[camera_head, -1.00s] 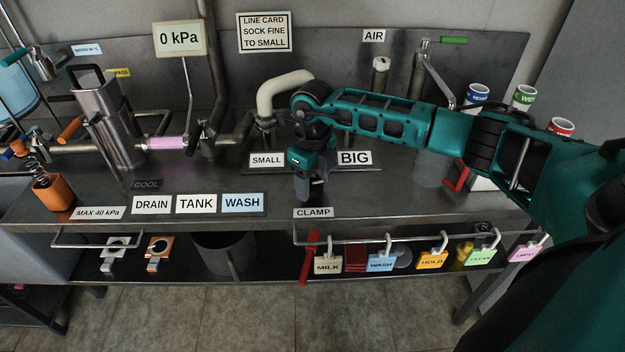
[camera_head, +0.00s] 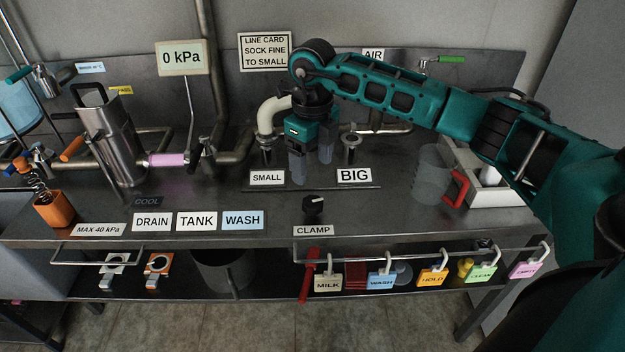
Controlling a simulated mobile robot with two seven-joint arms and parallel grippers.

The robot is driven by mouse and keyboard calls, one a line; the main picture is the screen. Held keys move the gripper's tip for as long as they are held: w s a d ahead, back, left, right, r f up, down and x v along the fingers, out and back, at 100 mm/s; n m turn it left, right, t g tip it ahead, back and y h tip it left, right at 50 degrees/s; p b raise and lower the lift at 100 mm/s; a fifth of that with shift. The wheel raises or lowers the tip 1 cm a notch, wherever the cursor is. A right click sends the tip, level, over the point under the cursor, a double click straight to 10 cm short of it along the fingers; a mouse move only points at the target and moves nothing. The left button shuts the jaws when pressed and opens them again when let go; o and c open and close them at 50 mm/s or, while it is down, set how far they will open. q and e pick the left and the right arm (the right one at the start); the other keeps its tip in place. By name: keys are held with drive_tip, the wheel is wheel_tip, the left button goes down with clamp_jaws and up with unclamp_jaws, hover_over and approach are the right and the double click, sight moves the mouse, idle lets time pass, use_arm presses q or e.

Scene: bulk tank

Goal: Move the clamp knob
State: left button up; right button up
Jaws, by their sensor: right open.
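The clamp knob (camera_head: 313,205) is a small black knob with a light pointer mark. It sits on the steel bench just behind the CLAMP label (camera_head: 313,230). My right gripper (camera_head: 311,168) points down with its grey fingers apart and nothing between them. It is above and behind the knob, apart from it, in front of the white curved pipe (camera_head: 271,115). The gripper hides part of that pipe's end. My left gripper is not in view.
SMALL (camera_head: 267,178) and BIG (camera_head: 354,175) labels stand behind the knob. A clear jug with a red handle (camera_head: 457,188) is at the right. A front rail (camera_head: 420,252) holds several hanging tags. A metal cylinder (camera_head: 119,140) and orange cup (camera_head: 54,208) stand left.

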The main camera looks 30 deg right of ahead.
drive_tip(key=shift+r, duration=1.25)
